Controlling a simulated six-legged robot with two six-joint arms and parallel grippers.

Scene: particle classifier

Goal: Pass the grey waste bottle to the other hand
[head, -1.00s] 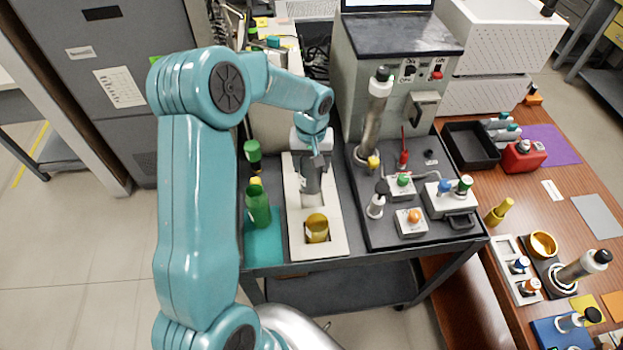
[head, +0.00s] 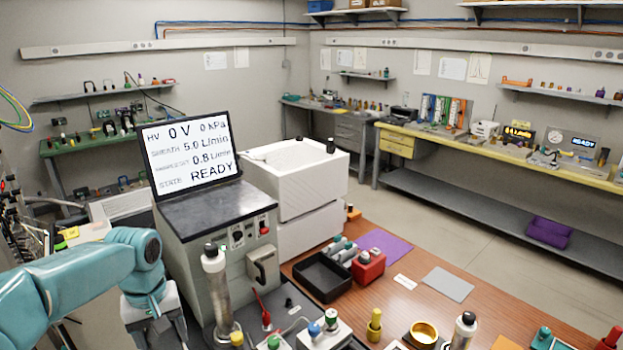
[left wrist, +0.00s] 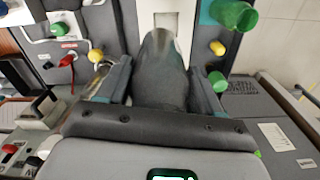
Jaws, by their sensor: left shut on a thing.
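The grey waste bottle (left wrist: 163,80) fills the middle of the left wrist view, dark and smooth, with a narrower far end. My left gripper (left wrist: 158,84) is shut on it, one finger along each side. In the head view my left gripper (head: 155,322) is at the lower left, in front of the grey instrument cabinet. Its fingers and the bottle are cut off or hidden there. A pale tray (left wrist: 182,20) lies beyond the bottle's far end. I cannot tell whether the bottle touches it. My right gripper is in neither view.
A green bottle (left wrist: 233,14) and a yellow cap (left wrist: 217,48) are close beside the held bottle. The cabinet (head: 222,245) carries a screen (head: 188,151) reading READY. A black tray (head: 322,277) and red container (head: 368,266) stand on the wooden table (head: 420,301).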

